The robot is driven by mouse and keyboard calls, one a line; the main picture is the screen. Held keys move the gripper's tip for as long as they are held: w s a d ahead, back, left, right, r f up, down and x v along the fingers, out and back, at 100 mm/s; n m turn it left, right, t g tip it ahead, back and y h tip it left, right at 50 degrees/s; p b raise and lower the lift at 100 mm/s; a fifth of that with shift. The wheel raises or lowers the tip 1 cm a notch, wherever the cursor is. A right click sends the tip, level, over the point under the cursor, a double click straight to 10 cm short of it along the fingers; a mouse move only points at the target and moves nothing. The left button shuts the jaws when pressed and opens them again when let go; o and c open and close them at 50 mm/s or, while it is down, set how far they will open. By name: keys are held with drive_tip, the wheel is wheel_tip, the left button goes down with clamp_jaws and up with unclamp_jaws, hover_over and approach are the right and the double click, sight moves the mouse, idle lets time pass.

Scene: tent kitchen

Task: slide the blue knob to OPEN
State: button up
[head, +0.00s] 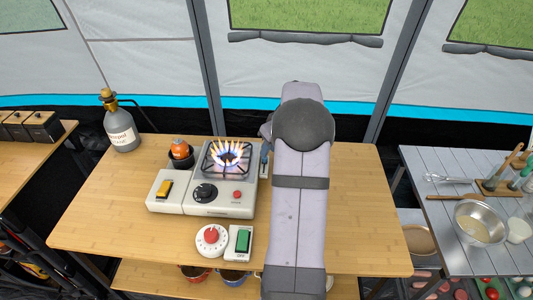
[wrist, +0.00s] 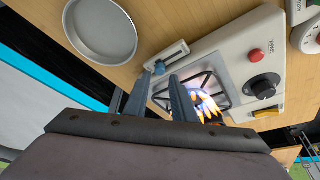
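The blue knob (wrist: 159,68) sits on a pale slider plate (wrist: 178,52) beside the camping stove in the wrist view. The knob is near the plate's lower-left end there; no OPEN marking is readable. In the head view the plate (head: 263,170) shows only as a sliver beside my arm. My gripper (wrist: 159,77) is open in the wrist view, its two grey fingers apart. The knob appears between and just beyond the fingertips; I cannot tell whether they touch it.
The stove (head: 222,197) has a lit burner (head: 228,154) close to the right finger in the wrist view. A round metal pan (wrist: 100,28) lies on the table beyond the slider.

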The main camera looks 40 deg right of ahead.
sight(266, 159)
drive_tip(key=shift+p+x, duration=0.45)
drive_tip(key=shift+x, duration=1.85)
drive_tip(key=shift+r, duration=0.1)
drive_tip(key=shift+c, duration=0.7)
clamp_jaws()
